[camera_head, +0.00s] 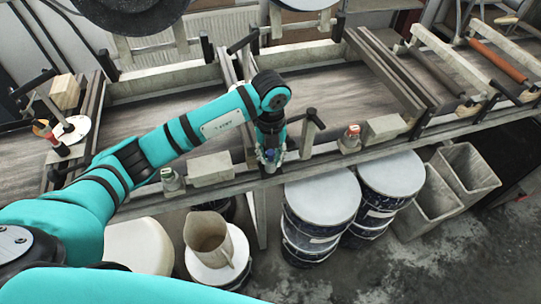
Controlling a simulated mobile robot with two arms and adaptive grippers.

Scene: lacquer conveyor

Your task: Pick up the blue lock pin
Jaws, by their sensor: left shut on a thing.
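My left gripper (270,161) points down at the front rail of the conveyor, near the middle of the view. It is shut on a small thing. A bluish bit shows at its fingertips, most likely the blue lock pin, but the fingers hide most of it and its shape is too small to make out. I cannot tell whether it touches the rail. My right gripper is out of view.
The conveyor (170,115) runs across the view behind the gripper. Pale blocks (210,169) and a small red-topped jar (350,138) stand along its front edge. Lidded drums (322,190), a beige jug (207,237) and grey bins (465,172) stand below.

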